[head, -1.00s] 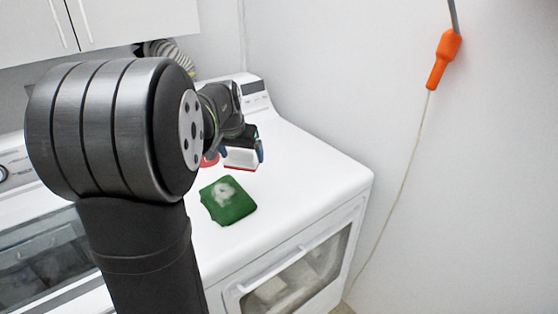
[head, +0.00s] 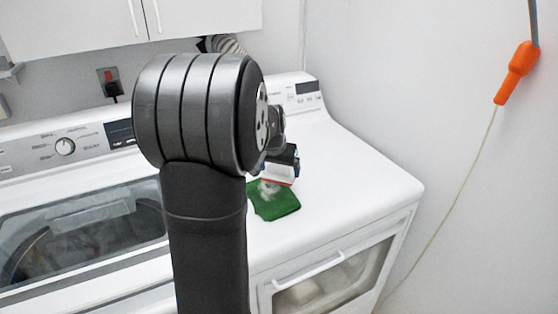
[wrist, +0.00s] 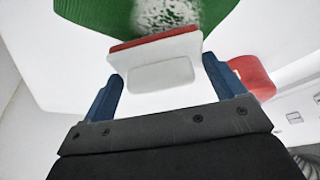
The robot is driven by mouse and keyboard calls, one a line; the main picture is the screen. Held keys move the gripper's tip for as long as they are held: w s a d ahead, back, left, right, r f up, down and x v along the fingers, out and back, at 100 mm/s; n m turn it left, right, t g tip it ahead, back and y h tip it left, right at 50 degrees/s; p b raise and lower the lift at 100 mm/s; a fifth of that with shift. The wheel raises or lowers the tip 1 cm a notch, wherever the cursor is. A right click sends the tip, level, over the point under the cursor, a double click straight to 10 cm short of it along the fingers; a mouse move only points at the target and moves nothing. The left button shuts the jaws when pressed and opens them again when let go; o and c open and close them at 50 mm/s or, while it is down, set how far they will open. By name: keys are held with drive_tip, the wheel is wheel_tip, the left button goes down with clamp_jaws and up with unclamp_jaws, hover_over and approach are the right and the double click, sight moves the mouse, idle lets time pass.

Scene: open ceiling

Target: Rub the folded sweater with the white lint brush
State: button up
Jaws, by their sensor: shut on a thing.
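The folded sweater (head: 283,206) is green and lies flat on the right white machine, with a pale fuzzy patch of lint on its top. It also shows at the top of the wrist view (wrist: 98,14). My gripper (head: 280,167) is shut on the white lint brush (head: 275,174), just over the sweater's far edge. In the wrist view the blue fingers of my gripper (wrist: 162,86) flank the brush's white body (wrist: 160,72). The brush's red pad side faces the sweater, close to the lint. I cannot tell whether they touch. My arm hides part of the scene.
A red object (wrist: 253,78) lies on the white top beside the brush in the wrist view. The white machine top (head: 350,180) is clear to the right of the sweater. A control panel (head: 300,92) rises at the back. An orange handle (head: 517,72) hangs at the right wall.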

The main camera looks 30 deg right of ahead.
sight(283, 180)
drive_tip(key=shift+a+f, duration=0.65)
drive_tip(key=shift+a, duration=0.25)
drive_tip(key=shift+c, duration=0.3)
drive_tip(key=shift+w+a, duration=0.2)
drive_tip(key=shift+a, duration=2.8)
drive_tip(key=shift+s+d, duration=0.1)
drive_tip(key=shift+s, duration=0.8)
drive_tip(key=shift+s+d, duration=0.15)
drive_tip(key=shift+d, duration=1.75)
drive_tip(key=shift+s+d, duration=0.1)
drive_tip(key=shift+d, duration=1.75)
drive_tip(key=shift+s, duration=0.75)
drive_tip(key=shift+s+a, duration=0.1)
drive_tip(key=shift+a, duration=0.15)
drive_tip(key=shift+w+a, duration=0.2)
drive_tip(key=shift+a, duration=3.25)
drive_tip(key=shift+a+r, duration=0.15)
wheel_tip(283, 180, up, 8)
